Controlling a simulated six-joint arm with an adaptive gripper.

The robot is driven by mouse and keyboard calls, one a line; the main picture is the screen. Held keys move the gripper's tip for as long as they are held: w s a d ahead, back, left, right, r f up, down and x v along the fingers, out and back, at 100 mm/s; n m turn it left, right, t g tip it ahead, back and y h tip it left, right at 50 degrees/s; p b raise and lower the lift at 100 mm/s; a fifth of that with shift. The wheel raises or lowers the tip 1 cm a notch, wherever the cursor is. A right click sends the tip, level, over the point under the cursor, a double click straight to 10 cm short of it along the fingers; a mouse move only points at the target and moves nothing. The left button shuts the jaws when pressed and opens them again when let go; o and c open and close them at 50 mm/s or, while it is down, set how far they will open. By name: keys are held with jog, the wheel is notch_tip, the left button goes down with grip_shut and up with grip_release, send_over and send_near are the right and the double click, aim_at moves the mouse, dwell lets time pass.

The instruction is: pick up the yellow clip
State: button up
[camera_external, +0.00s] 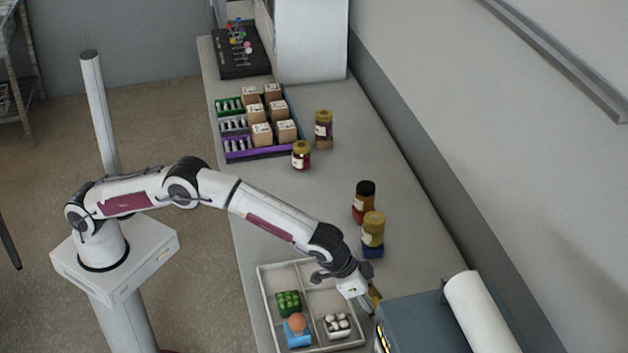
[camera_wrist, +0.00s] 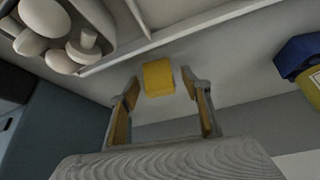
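The yellow clip (camera_wrist: 158,77) appears in the wrist view as a small yellow block on the grey counter, just outside the divided tray's wall. My gripper (camera_wrist: 161,90) is open, with its two yellow-padded fingers apart. The clip shows between and slightly beyond the fingertips, with visible gaps on both sides. In the external view my gripper (camera_external: 366,302) is low beside the tray's right edge. A small yellow patch shows there, but I cannot tell whether it is the clip or a finger pad.
The divided tray (camera_external: 262,300) holds green, blue, orange and white items. A grey-blue board with a white roll (camera_external: 482,315) lies to the right. Jars, one above a blue block (camera_external: 372,252), stand behind my gripper.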

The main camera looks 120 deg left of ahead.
jog(key=c, duration=0.9)
jog(key=shift+o, duration=0.2)
jog(key=shift+r, duration=0.15)
jog(key=shift+r, duration=4.85)
